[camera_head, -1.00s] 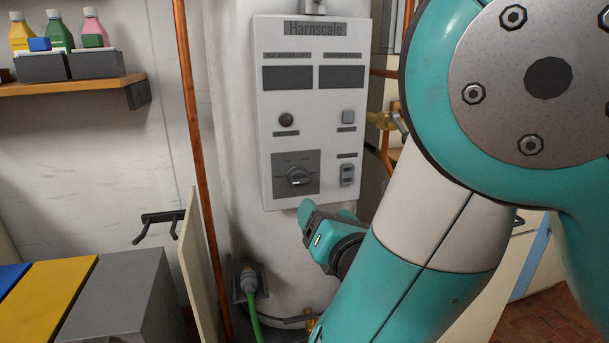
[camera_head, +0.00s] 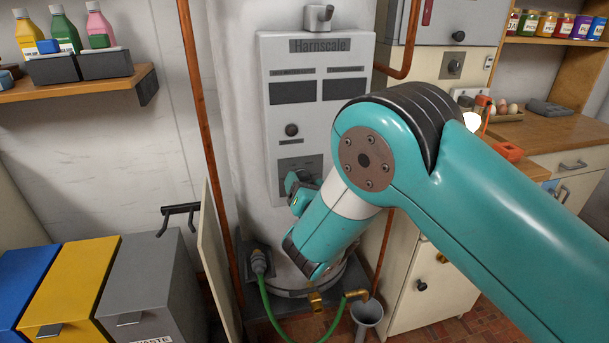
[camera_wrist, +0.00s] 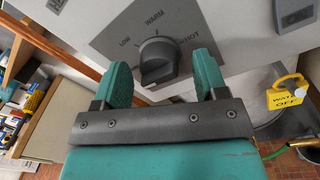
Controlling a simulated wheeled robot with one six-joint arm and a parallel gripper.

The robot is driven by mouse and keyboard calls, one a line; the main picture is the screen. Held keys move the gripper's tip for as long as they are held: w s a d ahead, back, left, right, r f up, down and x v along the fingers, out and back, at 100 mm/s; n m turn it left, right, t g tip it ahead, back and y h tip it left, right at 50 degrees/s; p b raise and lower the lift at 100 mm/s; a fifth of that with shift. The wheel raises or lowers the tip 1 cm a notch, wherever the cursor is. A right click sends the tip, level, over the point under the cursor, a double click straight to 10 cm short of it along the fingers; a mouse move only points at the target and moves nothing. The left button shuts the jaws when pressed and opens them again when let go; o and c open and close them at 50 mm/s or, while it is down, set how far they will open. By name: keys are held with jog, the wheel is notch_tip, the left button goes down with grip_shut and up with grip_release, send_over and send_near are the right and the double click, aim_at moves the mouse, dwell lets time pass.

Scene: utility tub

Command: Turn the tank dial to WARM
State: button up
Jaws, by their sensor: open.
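The tank dial is a dark knob (camera_wrist: 157,62) on a grey square plate marked LOW, WARM and HOT, seen in the wrist view. I cannot tell for sure which mark the knob points at. The plate (camera_head: 297,163) sits low on the white Harnscale control panel (camera_head: 276,125) in the head view, where my gripper and arm hide the knob. My gripper (camera_wrist: 162,62) is open, with one teal finger on each side of the knob. Both fingers look apart from it. In the head view my gripper (camera_head: 297,187) is right at the plate.
A copper pipe (camera_head: 196,95) runs up left of the tank. A shelf (camera_head: 75,97) with bottles and several bins (camera_head: 150,275) stand at left. A green hose (camera_head: 275,315) hangs below. A yellow WATER OFF tag (camera_wrist: 286,94) hangs at right in the wrist view.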

jog(key=shift+w+a, duration=0.1)
jog(key=shift+w, duration=0.15)
jog(key=c, duration=0.9)
